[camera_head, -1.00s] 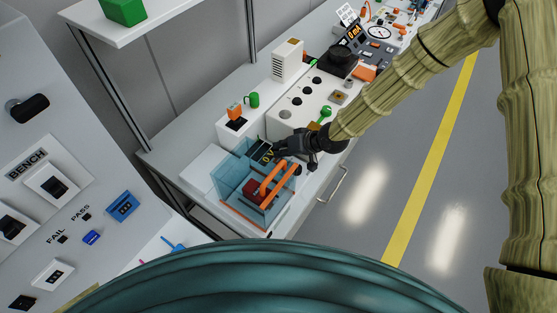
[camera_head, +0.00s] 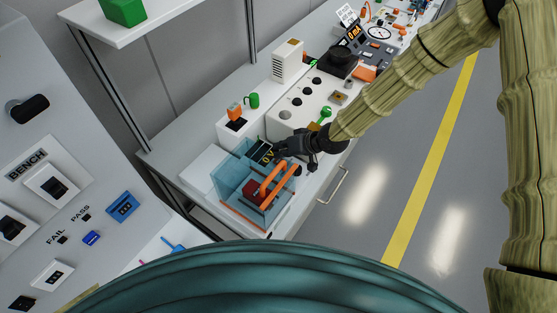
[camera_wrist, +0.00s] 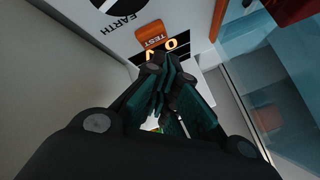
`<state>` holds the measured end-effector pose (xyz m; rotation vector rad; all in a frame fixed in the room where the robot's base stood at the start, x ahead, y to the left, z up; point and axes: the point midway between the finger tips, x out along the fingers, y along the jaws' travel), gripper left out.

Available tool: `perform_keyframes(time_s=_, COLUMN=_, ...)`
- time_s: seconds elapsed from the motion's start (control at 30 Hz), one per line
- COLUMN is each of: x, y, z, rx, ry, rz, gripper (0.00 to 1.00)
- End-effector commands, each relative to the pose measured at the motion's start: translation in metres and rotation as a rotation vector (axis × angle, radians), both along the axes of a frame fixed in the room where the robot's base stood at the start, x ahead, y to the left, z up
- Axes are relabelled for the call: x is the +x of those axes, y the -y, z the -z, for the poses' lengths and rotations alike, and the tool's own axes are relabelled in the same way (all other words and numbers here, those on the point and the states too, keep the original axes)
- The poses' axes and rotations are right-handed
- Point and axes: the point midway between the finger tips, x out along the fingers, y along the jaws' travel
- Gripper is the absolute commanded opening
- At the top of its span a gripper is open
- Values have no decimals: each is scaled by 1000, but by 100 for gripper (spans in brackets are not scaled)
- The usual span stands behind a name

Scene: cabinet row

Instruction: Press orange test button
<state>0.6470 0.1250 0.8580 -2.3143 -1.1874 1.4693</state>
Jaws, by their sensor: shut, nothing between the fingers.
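The orange button marked TEST (camera_wrist: 151,36) shows in the wrist view at the upper middle, on a white panel next to a dark display with lit yellow digits (camera_wrist: 172,44). My gripper (camera_wrist: 166,68) is shut and empty. Its fingertips appear just below the button in the picture and overlap the display's edge; I cannot tell whether they touch anything. In the head view my gripper (camera_head: 277,151) is beside the small display (camera_head: 262,152) at the clear blue box. The test button cannot be made out there.
The clear blue box (camera_head: 228,181) with an orange handle (camera_head: 277,176) stands close to my gripper. A white panel with black knobs (camera_head: 284,121) is behind it. The aisle floor at right is clear.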

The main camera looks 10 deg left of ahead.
Motion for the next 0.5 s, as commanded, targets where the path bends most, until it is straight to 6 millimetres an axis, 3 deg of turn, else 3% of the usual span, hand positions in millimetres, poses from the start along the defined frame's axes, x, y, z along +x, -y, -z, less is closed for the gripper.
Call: perform_keyframes(time_s=0.5, x=-1, y=0, z=8, rx=0, ry=0, rz=0, gripper=0)
